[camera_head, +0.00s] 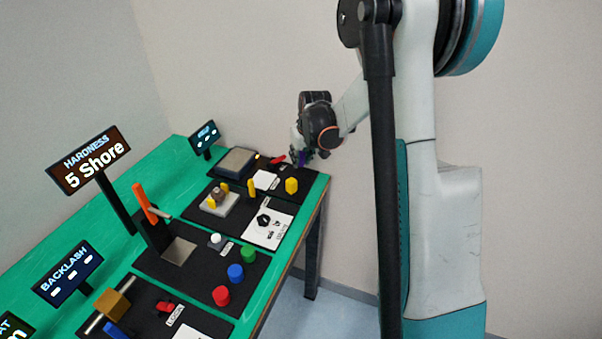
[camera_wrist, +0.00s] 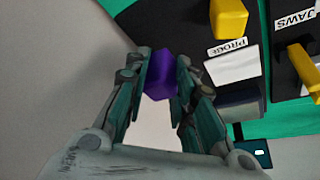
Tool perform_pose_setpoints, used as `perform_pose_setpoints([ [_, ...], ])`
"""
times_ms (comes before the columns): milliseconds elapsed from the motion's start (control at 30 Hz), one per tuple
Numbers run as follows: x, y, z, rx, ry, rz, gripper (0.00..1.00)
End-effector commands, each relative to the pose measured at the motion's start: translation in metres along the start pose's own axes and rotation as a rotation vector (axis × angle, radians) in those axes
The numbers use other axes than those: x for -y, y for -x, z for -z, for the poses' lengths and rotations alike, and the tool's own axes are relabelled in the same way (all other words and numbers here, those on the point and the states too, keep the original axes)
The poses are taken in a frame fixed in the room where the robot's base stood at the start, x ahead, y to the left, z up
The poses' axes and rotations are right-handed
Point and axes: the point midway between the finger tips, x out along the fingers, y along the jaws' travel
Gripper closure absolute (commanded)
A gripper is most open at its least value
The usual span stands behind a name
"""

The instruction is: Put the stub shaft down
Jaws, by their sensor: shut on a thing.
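My gripper (camera_head: 302,156) is at the end of my arm, over the far right end of the green table in the head view. In the wrist view my gripper (camera_wrist: 161,88) is shut on a short purple piece (camera_wrist: 159,86), which I take to be the stub shaft. The purple piece shows only as a small patch (camera_head: 301,160) between the fingers in the head view. Its lower side is hidden, and I cannot tell its gap to the black mat below.
The green table (camera_head: 110,215) carries black mats with fixtures. Red, blue and green pegs (camera_head: 235,272) stand nearer. The table's right edge is close.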

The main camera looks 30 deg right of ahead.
Motion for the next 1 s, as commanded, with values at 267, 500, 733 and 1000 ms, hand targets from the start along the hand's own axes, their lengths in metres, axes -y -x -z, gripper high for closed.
perform_pose_setpoints([
  [267, 0.000, -0.019, -0.008, 0.000, 0.000, 0.000, 1.00],
  [500, 0.000, -0.048, -0.019, 0.000, 0.000, 0.000, 1.00],
  [733, 0.000, -0.047, -0.019, 0.000, 0.000, 0.000, 1.00],
  [1000, 0.000, -0.049, -0.020, 0.000, 0.000, 0.000, 0.57],
])
